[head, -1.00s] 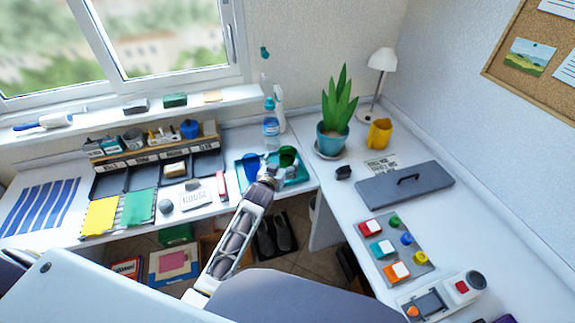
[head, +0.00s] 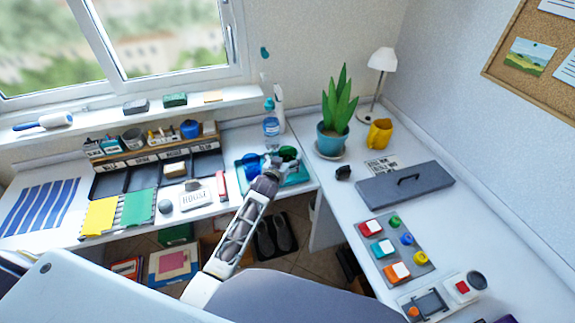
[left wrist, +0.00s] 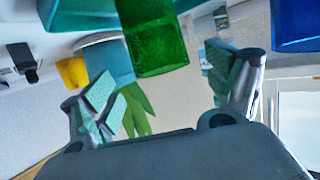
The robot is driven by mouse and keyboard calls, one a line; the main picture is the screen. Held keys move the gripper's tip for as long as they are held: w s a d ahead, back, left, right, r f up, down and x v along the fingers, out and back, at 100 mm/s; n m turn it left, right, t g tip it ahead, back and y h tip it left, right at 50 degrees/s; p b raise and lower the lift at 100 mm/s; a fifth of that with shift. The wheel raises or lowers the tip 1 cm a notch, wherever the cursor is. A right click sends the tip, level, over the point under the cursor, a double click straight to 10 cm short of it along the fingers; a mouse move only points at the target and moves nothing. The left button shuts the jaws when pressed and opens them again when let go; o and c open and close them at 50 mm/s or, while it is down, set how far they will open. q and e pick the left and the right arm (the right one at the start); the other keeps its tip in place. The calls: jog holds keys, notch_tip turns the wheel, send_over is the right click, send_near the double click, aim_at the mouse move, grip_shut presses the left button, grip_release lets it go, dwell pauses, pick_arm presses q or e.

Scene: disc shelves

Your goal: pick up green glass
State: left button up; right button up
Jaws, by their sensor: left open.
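The green glass (head: 288,153) stands on the teal tray (head: 301,177) on the desk under the window; its lower part is hidden behind my left gripper (head: 274,164). In the left wrist view the green glass (left wrist: 153,35) shows large at the top, ahead of the gap between the fingers. My left gripper (left wrist: 168,82) is open and empty there, its two padded fingers spread wide to either side. The fingers do not appear to touch the glass. My right gripper is not in view.
A blue glass (head: 251,166) stands on the same tray, left of my gripper; it also shows in the left wrist view (left wrist: 296,24). A bottle (head: 271,125) stands behind the tray. A potted plant (head: 332,140) and a yellow mug (head: 379,134) are to the right.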

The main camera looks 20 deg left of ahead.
aim_at(290, 149)
pick_arm(q)
jog(key=x, duration=0.2)
jog(key=shift+w+r, duration=0.1)
jog(key=shift+w, duration=0.25)
jog(key=shift+x, duration=0.9)
jog(key=shift+w, duration=0.35)
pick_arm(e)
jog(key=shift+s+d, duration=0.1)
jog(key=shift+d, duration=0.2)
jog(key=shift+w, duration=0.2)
